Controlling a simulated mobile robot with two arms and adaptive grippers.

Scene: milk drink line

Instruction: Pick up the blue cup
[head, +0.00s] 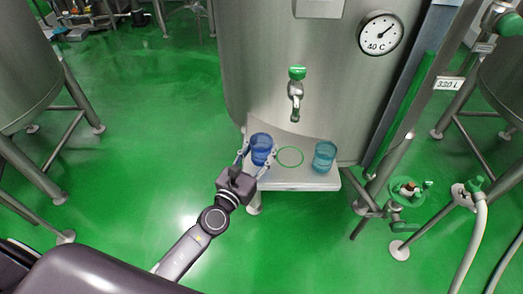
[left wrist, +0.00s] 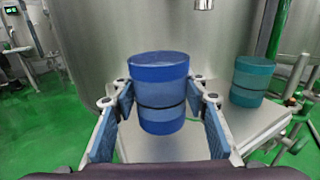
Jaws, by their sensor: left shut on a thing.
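The blue cup (head: 261,146) is upright at the left side of the small metal shelf (head: 300,181) on the front of the tank. My left gripper (head: 257,158) has one finger on each side of the cup and is shut on it. In the left wrist view the blue cup (left wrist: 158,82) is between the fingers of the left gripper (left wrist: 160,98). I cannot tell whether the cup's base touches the shelf. My right gripper is not in view.
A teal cup (head: 325,156) stands at the shelf's right side; it also shows in the left wrist view (left wrist: 250,82). A green ring (head: 290,164) marks the shelf between the cups. A green-handled tap (head: 296,91) hangs above. Pipes and a valve (head: 408,190) stand right.

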